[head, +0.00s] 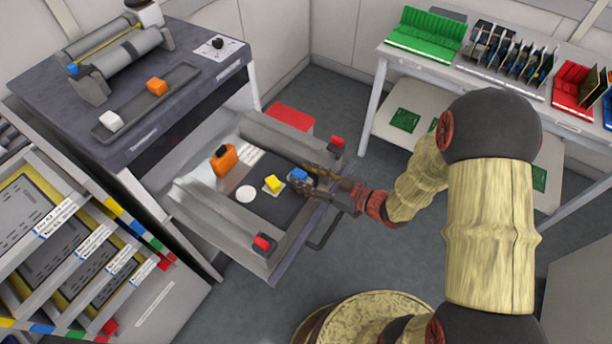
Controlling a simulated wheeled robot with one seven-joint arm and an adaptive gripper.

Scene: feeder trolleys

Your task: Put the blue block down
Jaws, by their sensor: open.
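The blue block (299,174) is in the open drawer-like tray (276,255) of the feeder trolley, near its right side. My gripper (306,180) reaches in from the right, low over the tray, with its fingers at the blue block. The jaws are open. The fingers partly cover the block, so I cannot tell whether they touch it. A yellow block (273,184) sits just left of the blue block on a small pale patch. A white round spot (246,194) lies further left.
An orange bottle-like object (224,160) stands at the tray's back left. Red-topped posts (263,243) mark the tray's front corners. The trolley top (190,45) holds a rail with an orange block (156,86) and a white block (110,120). A white table (470,68) with boards stands at right.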

